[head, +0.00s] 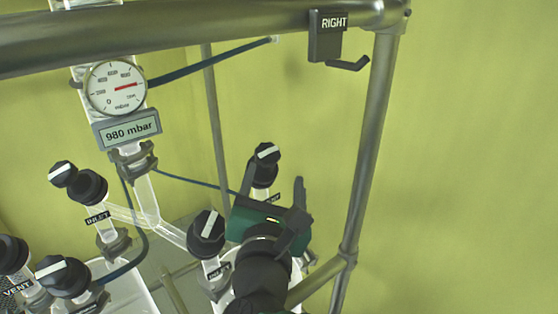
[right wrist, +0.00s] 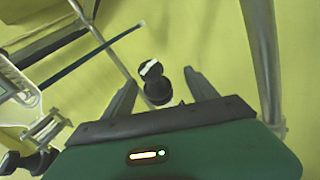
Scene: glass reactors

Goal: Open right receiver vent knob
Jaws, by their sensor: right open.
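The right receiver vent knob (head: 266,154) is black with a white stripe on its cap, and stands at the upper end of its stem. Its label (head: 272,198) is partly hidden by my gripper. My right gripper (head: 274,180) is open, with its green body just below the knob. In the right wrist view the knob (right wrist: 151,69) and its black stem show between the two spread fingers (right wrist: 160,80). I see no clear contact between the fingers and the knob. My left gripper is not in view.
Another black striped knob (head: 207,233) stands close to the left of my right gripper. Inlet and vent knobs (head: 62,174) are farther left. A gauge (head: 116,88) reads 980 mbar.

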